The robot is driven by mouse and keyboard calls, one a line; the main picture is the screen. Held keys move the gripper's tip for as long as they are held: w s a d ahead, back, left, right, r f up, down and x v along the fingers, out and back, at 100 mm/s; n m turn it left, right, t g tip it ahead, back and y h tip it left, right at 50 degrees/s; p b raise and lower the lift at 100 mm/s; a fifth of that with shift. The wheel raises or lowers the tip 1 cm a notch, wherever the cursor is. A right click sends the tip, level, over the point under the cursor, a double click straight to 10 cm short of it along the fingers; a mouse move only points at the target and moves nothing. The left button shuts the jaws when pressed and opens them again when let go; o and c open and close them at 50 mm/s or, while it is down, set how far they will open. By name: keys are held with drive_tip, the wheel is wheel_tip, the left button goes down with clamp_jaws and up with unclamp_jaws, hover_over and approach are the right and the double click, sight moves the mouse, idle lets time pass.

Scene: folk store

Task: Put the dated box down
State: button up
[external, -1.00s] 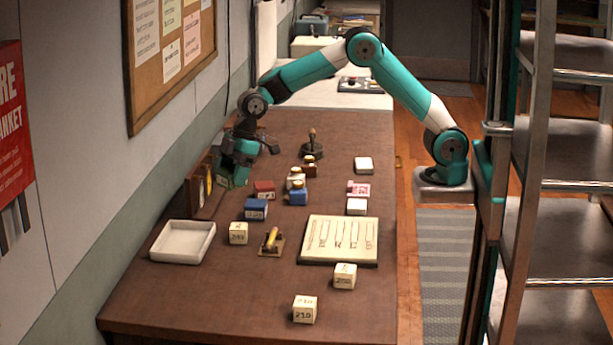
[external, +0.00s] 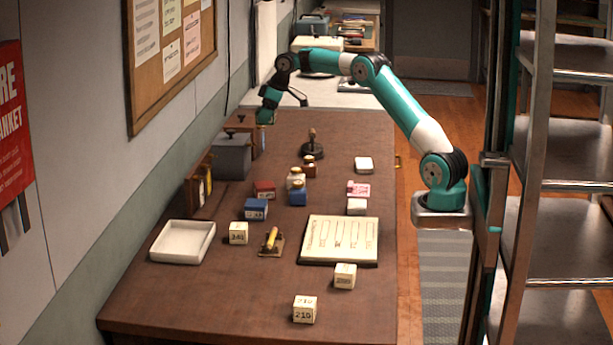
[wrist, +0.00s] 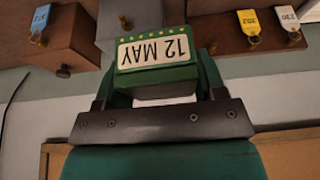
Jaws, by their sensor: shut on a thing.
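The dated box is a green block with a cream label reading "12 MAY", upside down in the wrist view (wrist: 155,52). My gripper (wrist: 157,82) is shut on it, with one finger at each side. In the external view my gripper (external: 266,112) is over the far left part of the brown desk (external: 190,300), near the wall. The box is small and mostly hidden there. I cannot tell how high above the desk it is.
A grey lidded box (external: 231,158) and a key rack (external: 199,187) stand along the wall near my gripper. A white tray (external: 183,242), ink bottles (external: 298,196), a stamp (external: 312,147), a clipboard (external: 340,240) and numbered cubes (external: 305,310) are on the desk. The front left desk is clear.

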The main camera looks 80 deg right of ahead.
drive_tip(key=shift+s+d+f, duration=0.4)
drive_tip(key=shift+d+f, duration=0.1)
drive_tip(key=shift+d, duration=0.25)
wheel_tip(320, 180, down, 14)
drive_tip(key=shift+r+b, duration=0.1)
drive_tip(key=shift+b, duration=0.2)
drive_tip(key=shift+f, duration=2.6)
drive_tip(key=shift+f, duration=0.1)
drive_tip(key=o, duration=1)
drive_tip(key=shift+c, duration=0.2)
